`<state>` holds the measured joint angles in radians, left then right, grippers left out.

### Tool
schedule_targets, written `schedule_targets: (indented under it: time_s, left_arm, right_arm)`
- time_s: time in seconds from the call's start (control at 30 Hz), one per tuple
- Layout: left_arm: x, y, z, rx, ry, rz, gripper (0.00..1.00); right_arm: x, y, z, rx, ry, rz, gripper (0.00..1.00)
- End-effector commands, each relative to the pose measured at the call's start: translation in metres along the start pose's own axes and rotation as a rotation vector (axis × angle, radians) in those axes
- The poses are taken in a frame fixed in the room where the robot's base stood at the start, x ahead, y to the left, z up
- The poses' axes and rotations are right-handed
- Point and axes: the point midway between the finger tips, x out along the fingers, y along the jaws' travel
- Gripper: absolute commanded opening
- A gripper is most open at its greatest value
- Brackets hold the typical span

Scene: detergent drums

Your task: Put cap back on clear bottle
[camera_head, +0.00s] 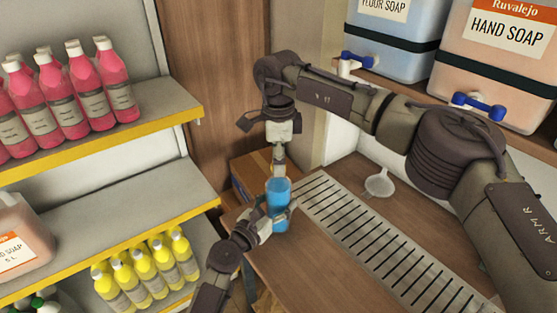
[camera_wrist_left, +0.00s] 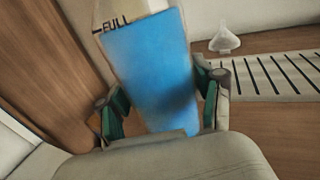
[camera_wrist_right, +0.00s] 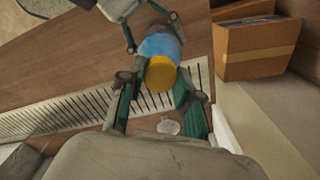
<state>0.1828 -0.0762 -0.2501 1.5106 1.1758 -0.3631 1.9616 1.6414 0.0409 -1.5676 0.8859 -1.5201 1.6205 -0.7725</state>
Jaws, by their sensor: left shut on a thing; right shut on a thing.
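The clear bottle (camera_head: 278,193) holds blue liquid and stands roughly upright at the near left end of the wooden counter. My left gripper (camera_head: 270,219) is shut around it from the lower left. In the left wrist view the blue body (camera_wrist_left: 150,75) fills the space between the fingers, below a "FULL" mark. My right gripper (camera_head: 279,160) points down directly over the bottle. In the right wrist view it is shut on the yellow cap (camera_wrist_right: 160,74), lined up over the bottle's top. I cannot tell whether the cap touches the neck, which is hidden.
A slotted drain grate (camera_head: 350,230) runs beside the bottle, with a white funnel (camera_head: 379,183) behind it. Soap drums (camera_head: 500,60) with blue taps stand at upper right. A cardboard box (camera_wrist_right: 258,50) is close by. Shelves of pink bottles (camera_head: 60,95) and yellow bottles (camera_head: 150,268) are left.

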Motion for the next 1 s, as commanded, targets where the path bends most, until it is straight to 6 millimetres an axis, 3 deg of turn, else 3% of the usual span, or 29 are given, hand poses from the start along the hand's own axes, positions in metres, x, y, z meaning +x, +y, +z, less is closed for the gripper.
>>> schedule_targets:
  time_s: [0.6,0.7,0.83,0.87,1.0]
  left_arm:
    - [0.0001,-0.0001,0.0002,0.001,0.000,0.000,0.00]
    - [0.0000,-0.0001,0.0002,0.001,0.000,0.000,0.00]
    - [0.0000,-0.0002,0.0002,0.001,0.000,0.000,0.00]
    - [0.0000,-0.0002,0.0002,0.001,0.000,0.000,0.00]
    - [0.0000,-0.0002,0.0002,0.001,0.000,0.000,0.00]
  right_arm:
    - [0.0009,-0.0003,0.0002,1.590,-0.001,-0.001,0.00]
    - [0.0010,-0.0003,0.0002,1.734,-0.001,-0.001,0.00]
    - [0.0010,-0.0004,0.0002,1.724,-0.002,-0.001,0.00]
    - [0.0010,-0.0004,0.0002,1.724,-0.002,-0.001,0.37]
    - [0.0010,-0.0003,0.0002,1.722,-0.001,0.000,0.58]
